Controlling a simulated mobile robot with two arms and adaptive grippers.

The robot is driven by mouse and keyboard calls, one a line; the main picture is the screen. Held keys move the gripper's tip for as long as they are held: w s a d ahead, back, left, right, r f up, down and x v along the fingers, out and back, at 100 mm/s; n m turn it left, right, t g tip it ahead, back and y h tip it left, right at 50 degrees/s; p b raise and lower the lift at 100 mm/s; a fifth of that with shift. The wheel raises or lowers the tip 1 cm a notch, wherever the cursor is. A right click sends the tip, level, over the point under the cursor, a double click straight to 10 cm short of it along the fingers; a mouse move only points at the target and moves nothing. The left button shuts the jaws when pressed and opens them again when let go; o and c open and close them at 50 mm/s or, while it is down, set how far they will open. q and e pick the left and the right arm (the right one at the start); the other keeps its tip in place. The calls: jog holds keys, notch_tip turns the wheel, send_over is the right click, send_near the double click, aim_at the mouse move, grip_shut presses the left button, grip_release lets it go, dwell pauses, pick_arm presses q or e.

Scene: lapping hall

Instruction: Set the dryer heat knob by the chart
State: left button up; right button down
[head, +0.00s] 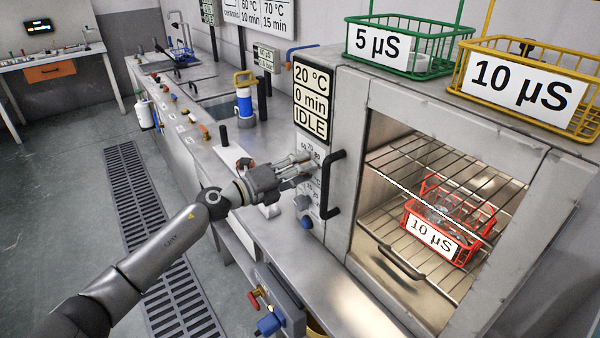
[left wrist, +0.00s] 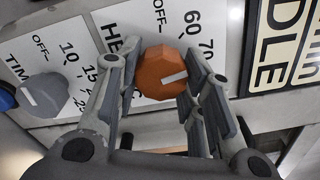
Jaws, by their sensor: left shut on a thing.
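My left gripper (head: 308,165) reaches the dryer's control panel from the left. In the left wrist view its fingers are shut on the orange heat knob (left wrist: 165,75). The knob's white pointer line points right, just below the printed 70; whether another number lies under the finger there is hidden. In the head view the gripper covers this knob. The dryer display (head: 313,100) reads 20 °C, 0 min, IDLE. The chart (head: 258,14) on the back wall is cut off at the top; it shows ceramic, 60 °C 10 min and 70 °C 15 min. My right gripper is out of view.
The grey timer knob (left wrist: 45,95) sits beside the heat knob. A black handle (head: 333,183) stands out close right of my gripper. A red 10 µS basket (head: 433,243) is inside the dryer. Green (head: 398,68) and yellow (head: 484,83) baskets stand on top.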

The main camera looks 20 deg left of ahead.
pick_arm(q)
jog(key=m+b, duration=0.1)
jog(key=m, duration=0.1)
jog(key=m+b, duration=0.2)
jog(key=m, duration=0.1)
jog(key=shift+f+m, duration=0.3)
jog(key=shift+a+m+b, duration=0.15)
jog(key=shift+m+b, duration=1)
jog(key=shift+m, duration=1.05)
jog(key=shift+r, duration=0.1)
jog(key=o, duration=1)
jog(key=shift+w, duration=0.1)
jog(key=shift+o, duration=0.2)
jog(key=v, duration=1.2)
jog(key=shift+a, duration=0.1)
